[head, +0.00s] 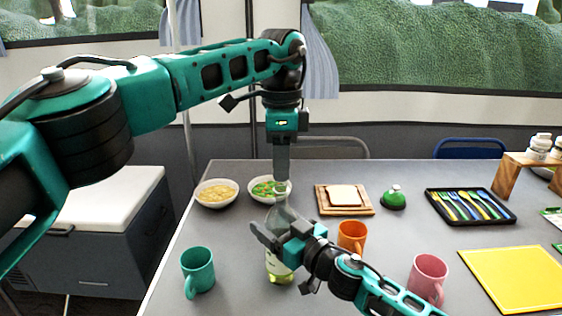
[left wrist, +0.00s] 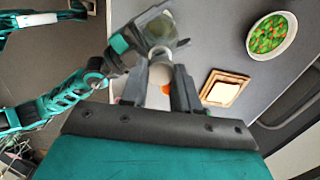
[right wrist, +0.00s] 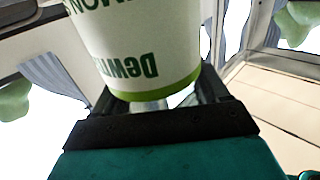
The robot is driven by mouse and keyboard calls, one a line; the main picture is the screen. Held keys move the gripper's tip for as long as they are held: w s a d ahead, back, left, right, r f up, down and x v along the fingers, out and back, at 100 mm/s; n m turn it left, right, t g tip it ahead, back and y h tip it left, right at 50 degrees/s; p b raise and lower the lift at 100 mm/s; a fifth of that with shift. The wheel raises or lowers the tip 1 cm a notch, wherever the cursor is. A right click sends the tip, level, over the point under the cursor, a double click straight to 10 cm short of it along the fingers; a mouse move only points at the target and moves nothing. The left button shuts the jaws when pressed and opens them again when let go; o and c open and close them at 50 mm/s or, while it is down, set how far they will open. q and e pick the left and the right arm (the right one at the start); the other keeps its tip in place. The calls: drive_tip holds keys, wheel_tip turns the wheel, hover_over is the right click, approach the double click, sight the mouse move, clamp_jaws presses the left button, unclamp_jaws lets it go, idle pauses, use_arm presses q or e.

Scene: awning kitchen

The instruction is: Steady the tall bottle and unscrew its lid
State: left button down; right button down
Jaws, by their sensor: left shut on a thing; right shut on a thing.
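The tall bottle (head: 279,270) stands on the grey table, clear with a greenish lower part. Its white label with green print fills much of the right wrist view (right wrist: 145,45). My right gripper (head: 277,236) comes from the lower right and is shut on the bottle's body, hiding part of it. My left gripper (head: 281,178) points straight down from above and is shut on the lid at the bottle's top. The pale lid (left wrist: 160,72) shows between its fingers in the left wrist view. I cannot tell whether the lid is loose.
A teal mug (head: 198,270), an orange mug (head: 351,236) and a pink mug (head: 428,278) stand near the bottle. Two bowls, of pale food (head: 216,194) and vegetables (head: 262,189), sit behind. A bread board (head: 344,208), cutlery tray (head: 470,218) and yellow mat (head: 515,280) lie right.

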use_arm(q)
drive_tip(key=shift+r, duration=2)
use_arm(e)
unclamp_jaws()
drive_tip(key=shift+s+d, duration=0.1)
